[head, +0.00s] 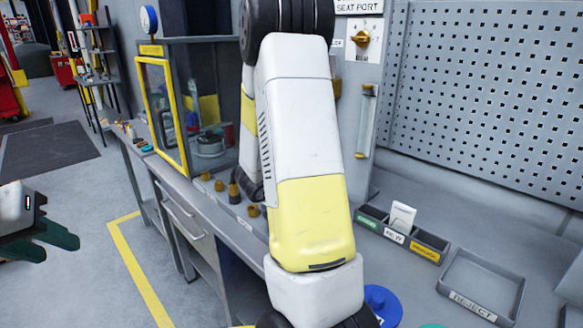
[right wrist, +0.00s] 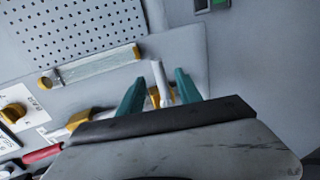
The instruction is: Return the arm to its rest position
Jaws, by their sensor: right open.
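My right arm (head: 300,140), white and yellow, rises through the middle of the head view and hides part of the bench and panel. Its gripper is out of sight there. In the right wrist view my right gripper (right wrist: 158,82) has two teal fingers spread apart. A pale upright rod (right wrist: 160,78) with an orange part at its base shows between them in the picture; I cannot tell its distance, and the fingers do not close on it. My left gripper (head: 60,248), with teal fingers apart and empty, hangs over the floor at the left edge.
A grey bench (head: 400,270) carries small brass parts (head: 219,185), a labelled bin (head: 395,236), a reject tray (head: 447,287) and a blue round part (head: 381,300). A yellow-framed cabinet (head: 163,115) and a perforated panel (head: 490,90) stand behind. Floor at left is open.

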